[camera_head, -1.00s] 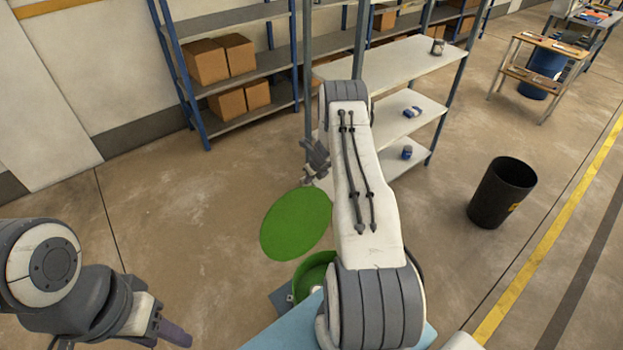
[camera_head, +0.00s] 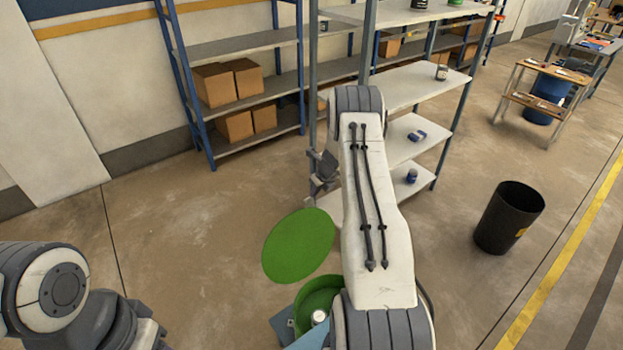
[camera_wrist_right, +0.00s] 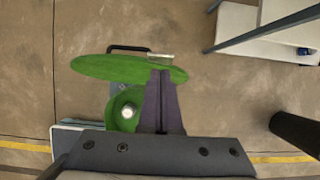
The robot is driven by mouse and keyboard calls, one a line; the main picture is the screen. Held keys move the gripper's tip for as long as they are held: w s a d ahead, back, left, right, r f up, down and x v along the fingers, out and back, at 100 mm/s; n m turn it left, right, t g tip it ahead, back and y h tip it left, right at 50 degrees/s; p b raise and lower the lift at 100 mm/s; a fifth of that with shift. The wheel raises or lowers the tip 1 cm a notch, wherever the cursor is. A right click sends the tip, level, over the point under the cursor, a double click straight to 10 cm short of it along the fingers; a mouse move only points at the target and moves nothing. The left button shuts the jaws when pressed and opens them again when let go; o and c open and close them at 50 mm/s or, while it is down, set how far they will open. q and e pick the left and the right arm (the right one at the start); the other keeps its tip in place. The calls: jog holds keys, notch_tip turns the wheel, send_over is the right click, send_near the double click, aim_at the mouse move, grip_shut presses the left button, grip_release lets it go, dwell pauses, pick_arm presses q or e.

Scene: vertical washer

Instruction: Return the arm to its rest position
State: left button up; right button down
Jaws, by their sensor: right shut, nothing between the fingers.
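My right arm reaches forward through the middle of the head view. Its gripper (camera_head: 318,190) is beside the shelf post and above the open green lid (camera_head: 299,246), partly hidden by my arm. In the right wrist view, the right gripper (camera_wrist_right: 161,76) is shut and empty, its dark fingertips overlapping the lid (camera_wrist_right: 110,68). The green washer drum (camera_head: 314,298) is below the lid, with a pale round part inside; it also shows in the wrist view (camera_wrist_right: 121,108). My left arm is at the lower left; its fingers are out of frame.
A metal shelf (camera_head: 412,85) with small cans stands close to my right arm. A black bin (camera_head: 508,217) stands on the floor at right. A blue-framed rack (camera_head: 240,85) holds cardboard boxes at the back. Floor is clear on the left.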

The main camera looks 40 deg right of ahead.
jog(key=shift+w+a+r, duration=0.1)
jog(key=shift+w+r, duration=0.4)
jog(key=shift+r, duration=0.25)
jog(key=shift+w+r, duration=0.45)
jog(key=shift+r, duration=0.25)
jog(key=shift+w+a+r, duration=0.1)
jog(key=shift+w+r, duration=0.4)
jog(key=shift+r, duration=0.25)
